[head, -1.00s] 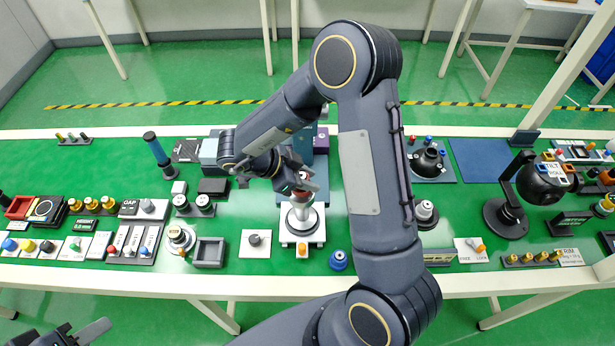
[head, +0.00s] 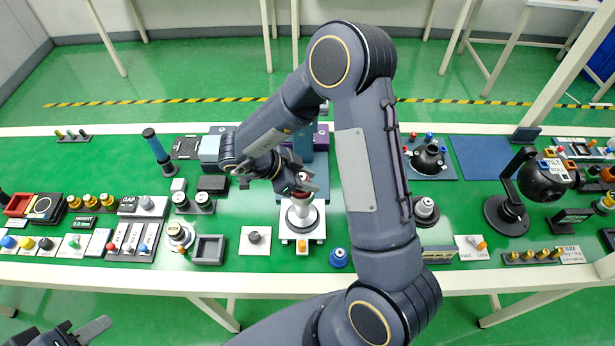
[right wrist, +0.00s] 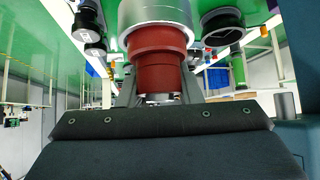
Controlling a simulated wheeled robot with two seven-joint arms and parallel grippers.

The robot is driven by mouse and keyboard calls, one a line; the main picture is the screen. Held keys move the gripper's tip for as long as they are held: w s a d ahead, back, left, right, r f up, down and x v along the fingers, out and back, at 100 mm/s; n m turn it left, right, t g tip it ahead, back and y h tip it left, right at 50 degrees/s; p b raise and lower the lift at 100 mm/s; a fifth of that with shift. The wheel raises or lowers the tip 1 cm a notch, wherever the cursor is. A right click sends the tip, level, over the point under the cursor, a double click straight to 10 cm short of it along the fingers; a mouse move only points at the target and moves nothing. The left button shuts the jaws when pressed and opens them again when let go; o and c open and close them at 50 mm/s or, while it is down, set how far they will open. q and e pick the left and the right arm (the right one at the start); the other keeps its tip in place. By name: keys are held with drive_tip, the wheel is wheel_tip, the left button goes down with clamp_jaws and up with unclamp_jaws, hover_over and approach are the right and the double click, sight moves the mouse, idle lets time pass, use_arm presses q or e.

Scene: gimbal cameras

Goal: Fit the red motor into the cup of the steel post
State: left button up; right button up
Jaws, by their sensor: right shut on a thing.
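The steel post (head: 302,217) stands upright on a white base at the middle of the bench, under my right gripper (head: 302,186). In the right wrist view the red motor (right wrist: 158,60) is between the fingers of my right gripper (right wrist: 160,95), which is shut on it. The motor's far end meets the silver cup (right wrist: 155,12) of the post and appears to be in its mouth; how deep it sits is hidden. In the head view the gripper mostly covers the motor. My left gripper (head: 82,334) is at the bottom left corner, partly cut off, away from the bench.
A grey square tray (head: 208,250) and a black knob on a white plate (head: 254,238) stand left of the post. A blue knob (head: 338,258) is to its front right. A black gimbal camera (head: 540,180) stands at the right. Green bench shows between the fixtures.

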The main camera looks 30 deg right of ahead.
drive_tip(key=shift+f, duration=0.35)
drive_tip(key=o, duration=1.1)
drive_tip(key=shift+o, duration=0.2)
drive_tip(key=b+v, duration=0.1)
drive_tip(key=v, duration=0.6)
drive_tip(key=shift+a+r, duration=0.2)
drive_tip(key=shift+a, duration=0.15)
drive_tip(key=shift+w, duration=0.1)
